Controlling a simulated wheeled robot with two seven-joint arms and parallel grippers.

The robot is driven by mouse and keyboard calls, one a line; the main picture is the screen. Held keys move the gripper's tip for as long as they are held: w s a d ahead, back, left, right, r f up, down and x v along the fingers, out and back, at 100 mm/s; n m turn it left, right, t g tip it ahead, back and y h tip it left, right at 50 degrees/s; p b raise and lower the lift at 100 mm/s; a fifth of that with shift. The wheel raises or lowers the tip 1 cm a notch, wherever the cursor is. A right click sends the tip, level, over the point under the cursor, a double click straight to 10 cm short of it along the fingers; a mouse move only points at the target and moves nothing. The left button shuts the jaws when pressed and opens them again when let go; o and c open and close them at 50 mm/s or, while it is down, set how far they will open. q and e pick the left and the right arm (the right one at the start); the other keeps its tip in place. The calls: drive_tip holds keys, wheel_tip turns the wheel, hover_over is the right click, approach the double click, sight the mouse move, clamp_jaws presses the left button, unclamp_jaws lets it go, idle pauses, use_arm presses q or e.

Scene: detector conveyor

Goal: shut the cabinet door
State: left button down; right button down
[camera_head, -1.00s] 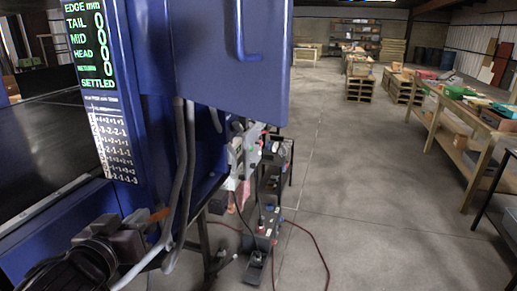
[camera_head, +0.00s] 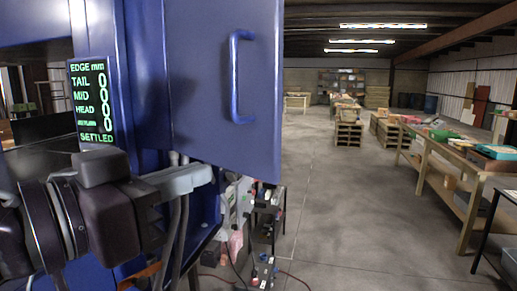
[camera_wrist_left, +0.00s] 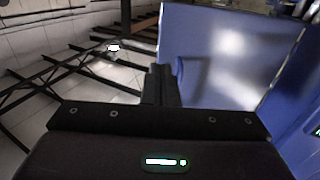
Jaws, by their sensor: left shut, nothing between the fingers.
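The cabinet door (camera_head: 205,95) is a flat blue panel with a blue bar handle (camera_head: 236,75) near its right edge. It stands open, swung out from the blue cabinet (camera_head: 85,28) on the left. Below it, the cabinet's lower opening shows cables. My left gripper (camera_head: 208,175) is shut and empty, just below the door's lower left part in the head view; I cannot tell whether it touches it. In the left wrist view the closed fingers (camera_wrist_left: 161,82) overlap the left edge of a blue panel (camera_wrist_left: 235,60), likely the door. My right gripper is not in view.
A display panel (camera_head: 92,100) reading SETTLED is on the cabinet, behind my left wrist. Grey cables hang below the door, and equipment on a small dark stand (camera_head: 268,215) sits beneath. Wooden tables (camera_head: 440,170) stand far right. The floor between is clear.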

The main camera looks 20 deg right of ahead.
sight(273, 148)
use_arm(q)
drive_tip(key=p+x, duration=0.2)
drive_tip(key=x, duration=0.9)
drive_tip(key=shift+w+d+r+p, duration=0.1)
drive_tip(key=shift+w+d+p, duration=0.1)
drive_tip(key=shift+p, duration=0.15)
drive_tip(key=shift+w+d, duration=0.2)
drive_tip(key=shift+d, duration=0.2)
